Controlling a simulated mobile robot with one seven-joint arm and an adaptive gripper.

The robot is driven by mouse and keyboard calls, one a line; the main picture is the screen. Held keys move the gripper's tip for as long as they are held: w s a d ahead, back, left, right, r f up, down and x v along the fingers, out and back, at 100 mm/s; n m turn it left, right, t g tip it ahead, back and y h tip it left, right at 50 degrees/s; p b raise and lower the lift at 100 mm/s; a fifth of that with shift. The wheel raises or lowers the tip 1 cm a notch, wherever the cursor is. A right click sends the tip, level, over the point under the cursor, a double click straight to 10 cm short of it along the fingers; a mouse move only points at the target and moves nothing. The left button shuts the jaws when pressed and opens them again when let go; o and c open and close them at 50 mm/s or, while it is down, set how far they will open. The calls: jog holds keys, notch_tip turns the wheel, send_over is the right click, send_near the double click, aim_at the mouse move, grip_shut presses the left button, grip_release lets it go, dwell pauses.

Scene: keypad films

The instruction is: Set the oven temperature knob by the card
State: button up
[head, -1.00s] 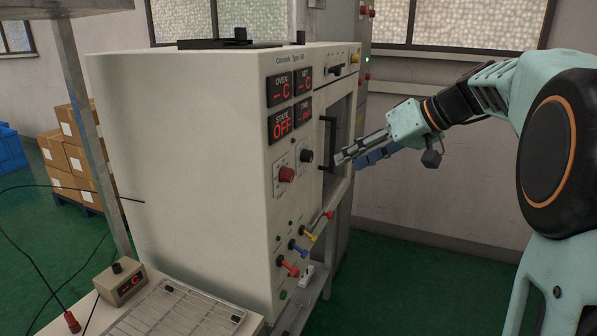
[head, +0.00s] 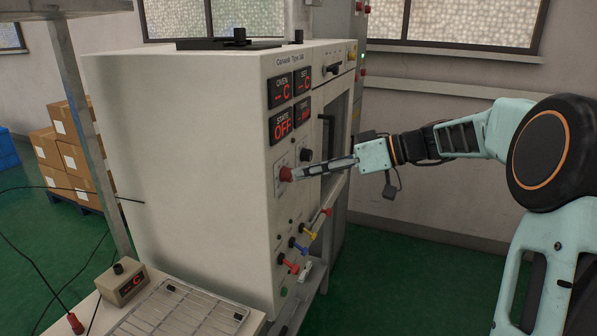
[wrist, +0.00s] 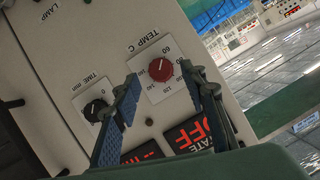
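The oven (head: 190,150) is a large cream cabinet. Its red temperature knob (head: 287,174) is on the front panel; it also shows in the wrist view (wrist: 160,69), on a white dial plate marked TEMP C (wrist: 170,50). My gripper (head: 297,173) reaches in from the right, its tips close to the red knob. In the wrist view my gripper (wrist: 160,82) is open, with one blue-padded finger on each side of the knob; I cannot tell whether either touches it. No card can be made out.
A black time knob (wrist: 96,109) is beside the temperature dial; the oven's displays (head: 282,125) are above, the state one reading OFF. Coloured handles (head: 298,247) stick out lower on the front. A door handle (head: 327,143) is to the right. A wire rack (head: 180,312) lies at front left.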

aim_at(288, 175)
jog(key=shift+x, duration=1.45)
jog(key=shift+c, duration=0.4)
grip_shut()
